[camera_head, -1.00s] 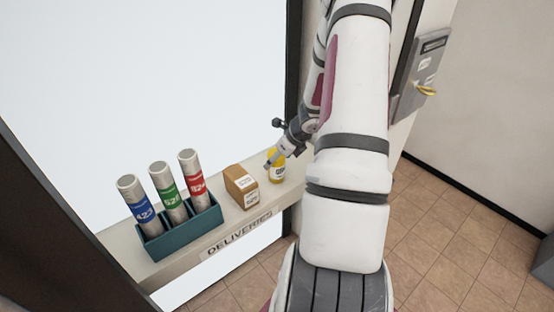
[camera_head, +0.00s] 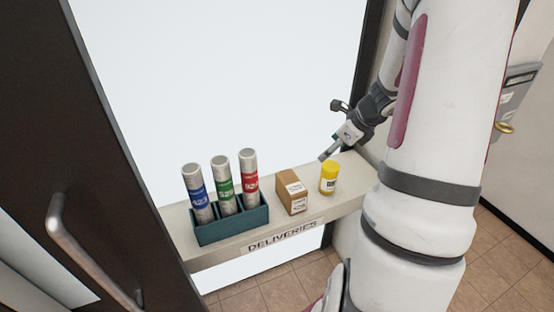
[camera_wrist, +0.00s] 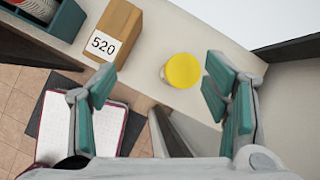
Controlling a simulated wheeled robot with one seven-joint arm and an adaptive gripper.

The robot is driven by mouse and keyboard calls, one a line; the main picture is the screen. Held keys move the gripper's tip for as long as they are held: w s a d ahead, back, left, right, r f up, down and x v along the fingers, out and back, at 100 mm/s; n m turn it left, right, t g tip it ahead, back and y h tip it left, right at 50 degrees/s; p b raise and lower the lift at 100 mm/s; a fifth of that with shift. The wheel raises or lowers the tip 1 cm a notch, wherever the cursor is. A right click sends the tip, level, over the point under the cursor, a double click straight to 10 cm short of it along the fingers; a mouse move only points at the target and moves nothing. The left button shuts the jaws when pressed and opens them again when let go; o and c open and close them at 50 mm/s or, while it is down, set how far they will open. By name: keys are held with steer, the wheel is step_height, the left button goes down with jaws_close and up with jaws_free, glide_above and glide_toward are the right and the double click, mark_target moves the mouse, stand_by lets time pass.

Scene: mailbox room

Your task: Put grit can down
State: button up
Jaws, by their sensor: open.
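The grit can is a small yellow can with a pale label (camera_head: 328,178). It stands upright on the deliveries shelf (camera_head: 215,250), right of a brown box. In the wrist view its round yellow lid (camera_wrist: 183,70) shows from above, ahead of and between the fingers. My gripper (camera_head: 325,156) is at the shelf's right end, just above and beside the can, apart from it. In the wrist view my gripper (camera_wrist: 160,95) has its green-padded fingers spread wide with nothing between the pads.
The brown box (camera_head: 292,192), labelled 520 in the wrist view, stands close left of the can. A teal rack (camera_head: 232,232) with three labelled tubes is further left. A dark door with a handle (camera_head: 85,255) is at the left. A wall box (camera_head: 515,95) hangs at the right.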

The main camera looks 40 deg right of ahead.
steer(key=a+r+n+g+y, duration=0.1)
steer(key=a+r+n, duration=0.65)
steer(key=a, duration=0.45)
steer(key=a+r+n, duration=0.7)
steer(key=a+n, duration=0.2)
steer(key=a, duration=0.2)
steer(key=s+a+r+n, duration=0.3)
steer(key=s+a+n, duration=0.2)
steer(key=s+n, duration=0.2)
steer(key=s+a+r+n+h, duration=0.1)
steer(key=s+a+r+n, duration=0.2)
steer(key=n, duration=0.6)
steer(key=s+a, duration=0.2)
steer(key=s, duration=0.1)
steer(key=shift+s, duration=0.4)
steer(key=shift+n, duration=0.25)
steer(key=shift+c, duration=0.3)
